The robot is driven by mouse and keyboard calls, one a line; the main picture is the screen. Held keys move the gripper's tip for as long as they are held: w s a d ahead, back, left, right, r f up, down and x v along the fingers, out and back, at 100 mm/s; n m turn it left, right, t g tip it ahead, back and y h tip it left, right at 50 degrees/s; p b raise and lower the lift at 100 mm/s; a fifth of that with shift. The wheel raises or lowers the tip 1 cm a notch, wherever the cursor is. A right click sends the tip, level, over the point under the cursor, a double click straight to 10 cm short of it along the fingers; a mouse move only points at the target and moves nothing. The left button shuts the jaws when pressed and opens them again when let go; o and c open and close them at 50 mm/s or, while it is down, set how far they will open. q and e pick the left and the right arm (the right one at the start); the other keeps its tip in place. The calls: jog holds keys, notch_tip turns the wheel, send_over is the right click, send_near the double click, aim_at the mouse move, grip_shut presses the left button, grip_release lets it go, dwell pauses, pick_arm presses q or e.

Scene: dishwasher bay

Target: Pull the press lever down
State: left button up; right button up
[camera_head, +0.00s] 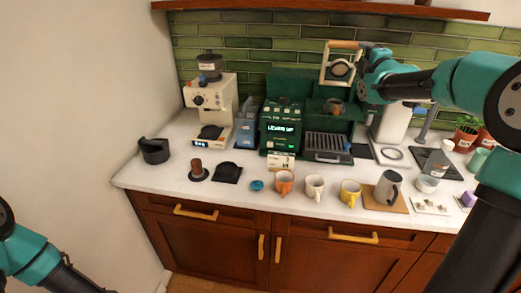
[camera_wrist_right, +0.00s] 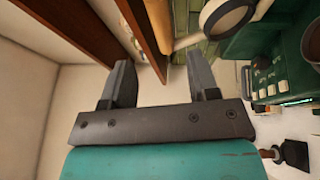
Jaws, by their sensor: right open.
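The press lever (camera_head: 340,45) is a pale frame with a wooden crossbar, raised above the green espresso machine (camera_head: 281,125). In the right wrist view, the tan bar (camera_wrist_right: 157,22) that looks like its handle lies ahead of my fingers, towards the top. My right gripper (camera_wrist_right: 160,82) is open, with nothing between its fingers. In the head view my right gripper (camera_head: 368,62) is just right of the lever, and its fingertips are hard to make out; contact cannot be told. My left arm shows at the lower left; its gripper is out of frame.
A wooden shelf (camera_head: 330,9) runs above the lever. A cream grinder (camera_head: 212,108) stands left of the machine. An orange mug (camera_head: 284,183), a white mug (camera_head: 314,187) and a yellow mug (camera_head: 350,192) line the counter front. A grey pitcher (camera_head: 388,187) stands at right.

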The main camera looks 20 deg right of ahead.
jog(key=r+v, duration=0.1)
jog(key=v, duration=0.4)
jog(key=w+a+f+m+g+y, duration=0.1)
jog(key=w+a+f+m+y, duration=0.2)
jog(key=a+f, duration=0.5)
jog(key=w+a+f+m+g, duration=0.2)
jog(key=w+a+f+m, duration=0.15)
jog(key=a+f, duration=0.4)
jog(key=w+a+f+m+g+y, duration=0.1)
jog(key=a+f+m+g+y, duration=0.2)
jog(key=a+f, duration=1)
jog(key=a+m, duration=0.1)
jog(key=a, duration=0.3)
jog(key=shift+m+g, duration=0.3)
jog(key=shift+m, duration=0.05)
jog(key=shift+w, duration=0.1)
jog(key=d+r+m+t+h, duration=0.1)
jog(key=d+r+m+t, duration=0.1)
jog(key=d+r+m, duration=1.3)
jog(key=s+d+r+m+h, duration=0.2)
jog(key=s+d+r+m, duration=0.2)
jog(key=d+r, duration=0.4)
jog(key=s+d+r+m+t+h, duration=0.1)
jog(key=s+d+r+m+h, duration=0.1)
jog(key=s+d+r+m, duration=0.3)
jog(key=d+r+m, duration=0.2)
jog(key=d+r, duration=0.2)
jog(key=shift+s+r, duration=0.15)
jog(key=shift+s, duration=0.15)
